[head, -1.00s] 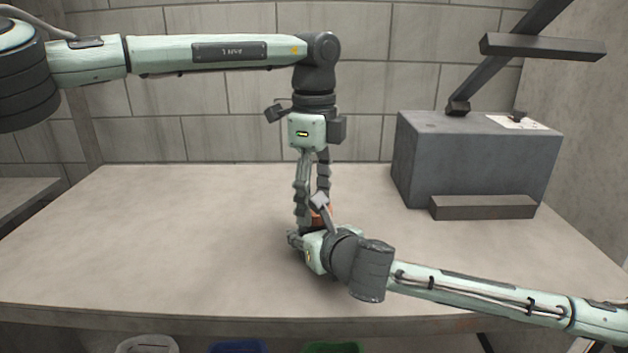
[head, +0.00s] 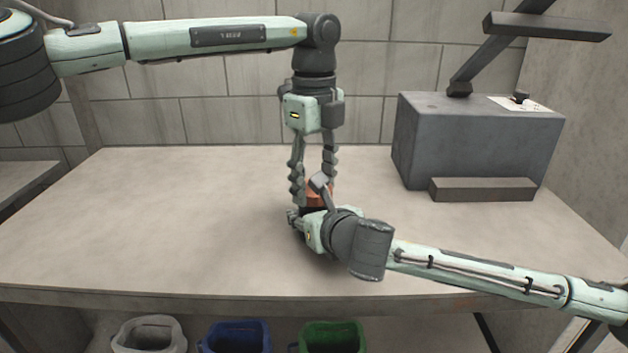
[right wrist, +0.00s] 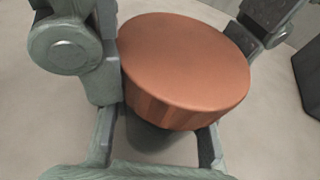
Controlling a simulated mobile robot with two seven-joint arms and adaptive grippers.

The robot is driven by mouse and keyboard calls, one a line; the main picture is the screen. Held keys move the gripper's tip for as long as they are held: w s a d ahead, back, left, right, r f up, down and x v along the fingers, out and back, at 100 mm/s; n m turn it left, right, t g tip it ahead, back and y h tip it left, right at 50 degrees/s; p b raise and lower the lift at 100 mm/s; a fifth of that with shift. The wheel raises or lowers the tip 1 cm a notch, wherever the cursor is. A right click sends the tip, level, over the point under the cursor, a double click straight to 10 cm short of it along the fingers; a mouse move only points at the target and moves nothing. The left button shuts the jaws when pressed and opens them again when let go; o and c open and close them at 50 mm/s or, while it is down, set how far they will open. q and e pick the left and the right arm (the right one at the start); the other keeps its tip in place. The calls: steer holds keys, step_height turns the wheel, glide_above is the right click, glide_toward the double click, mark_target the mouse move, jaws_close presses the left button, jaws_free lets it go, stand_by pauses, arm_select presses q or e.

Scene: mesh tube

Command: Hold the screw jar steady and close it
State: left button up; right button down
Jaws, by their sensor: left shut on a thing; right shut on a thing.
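The screw jar stands on the table, mostly hidden by my grippers. Its orange-brown round lid (head: 317,190) shows between the fingers of my left gripper (head: 313,187), which points straight down and is shut on the lid. My right gripper (head: 304,210) comes in low from the right and is shut on the jar below the lid. In the right wrist view the lid (right wrist: 185,60) has a smooth top and a ribbed side. It sits over the dark jar body (right wrist: 160,140). Whether the threads are engaged cannot be seen.
A grey box (head: 475,140) with a low block (head: 482,189) before it stands at the table's right back. A dark angled bar rises above it. The left of the table (head: 150,220) is clear. White, blue (head: 237,337) and green bins stand below the front edge.

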arm_select(q)
steer(key=m, duration=1)
steer(key=shift+f+m, duration=0.1)
steer(key=shift+m, duration=0.2)
steer(key=m, duration=0.4)
steer(key=shift+m, duration=0.4)
steer(key=m, duration=0.3)
steer(key=shift+m, duration=0.3)
steer(key=o, duration=1.3)
